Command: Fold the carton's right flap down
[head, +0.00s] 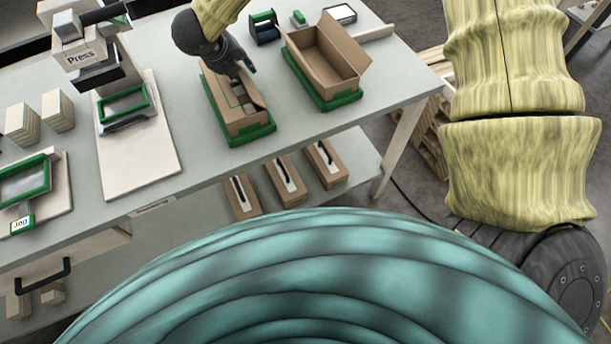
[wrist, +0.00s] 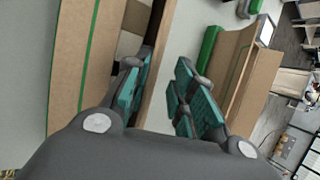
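One open brown carton (head: 240,120) sits in a green tray at the middle of the table, with paler items inside. Its inside and side panels (wrist: 80,60) also show at the left of the wrist view. My gripper (head: 247,70) is over this carton's far right part. In the wrist view my gripper (wrist: 165,75) has its two teal-padded fingers apart. A thin upright cardboard panel (wrist: 157,60) stands between them, nearer the left finger; I cannot tell whether they touch. My arm and gripper hide part of the carton's far end.
A second open carton (head: 325,60) stands close on the right in a green tray (head: 343,101). A press (head: 95,60) stands left on the table. Several cartons (head: 283,175) lie on the lower shelf. Small dark and green items (head: 264,27) sit behind.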

